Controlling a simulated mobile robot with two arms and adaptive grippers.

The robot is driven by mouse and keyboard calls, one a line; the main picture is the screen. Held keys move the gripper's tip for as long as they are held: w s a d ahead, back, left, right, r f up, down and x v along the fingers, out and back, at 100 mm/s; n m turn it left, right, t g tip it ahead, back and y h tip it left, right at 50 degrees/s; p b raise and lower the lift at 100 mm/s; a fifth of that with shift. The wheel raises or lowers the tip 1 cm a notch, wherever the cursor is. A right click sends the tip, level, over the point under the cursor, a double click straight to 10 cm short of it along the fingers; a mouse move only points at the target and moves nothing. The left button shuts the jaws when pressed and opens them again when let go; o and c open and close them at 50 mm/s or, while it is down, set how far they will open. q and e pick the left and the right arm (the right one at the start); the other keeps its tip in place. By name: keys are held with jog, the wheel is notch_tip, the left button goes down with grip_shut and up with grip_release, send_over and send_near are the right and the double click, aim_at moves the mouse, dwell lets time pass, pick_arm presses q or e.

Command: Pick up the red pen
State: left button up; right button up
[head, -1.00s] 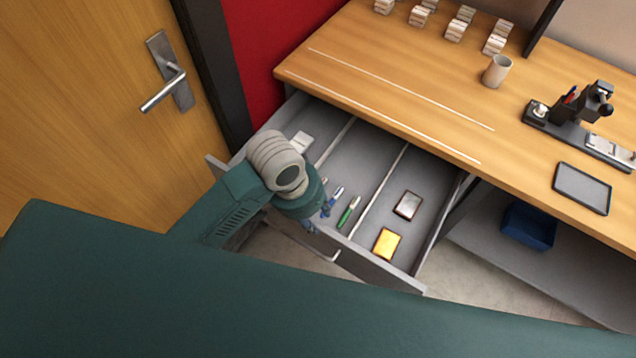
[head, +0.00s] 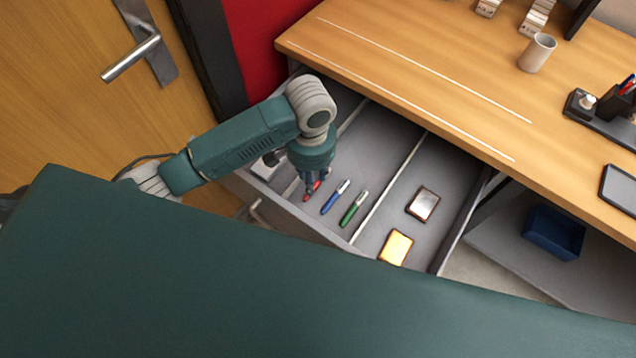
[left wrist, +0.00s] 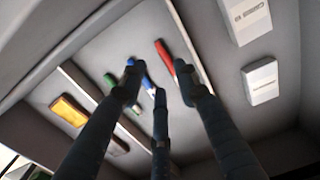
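The red pen (head: 308,193) lies in the open drawer, left of the blue pen (head: 335,196) and the green pen (head: 353,208). In the head view my left gripper (head: 314,184) is above the red pen and hides part of it. In the left wrist view the red pen (left wrist: 165,54) shows between the spread fingers of my left gripper (left wrist: 158,82), nearer the right finger. The fingers are apart and hold nothing. I cannot tell how high they are above the pen. The blue pen (left wrist: 148,84) and the green pen (left wrist: 110,82) are partly behind the fingers. My right gripper is not in view.
Dividers (head: 390,186) split the drawer (head: 455,220). A yellow-topped box (head: 396,247) and a silver-topped box (head: 423,203) lie in its right compartment. White boxes (left wrist: 262,80) lie in another compartment. The wooden desk (head: 420,70) overhangs the drawer's back.

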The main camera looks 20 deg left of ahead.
aim_at(317, 184)
pick_arm(q)
jog(key=f, duration=0.8)
jog(key=shift+a, duration=0.2)
jog(key=shift+r, duration=0.1)
jog(key=shift+c, duration=0.3)
jog(key=c, duration=0.6)
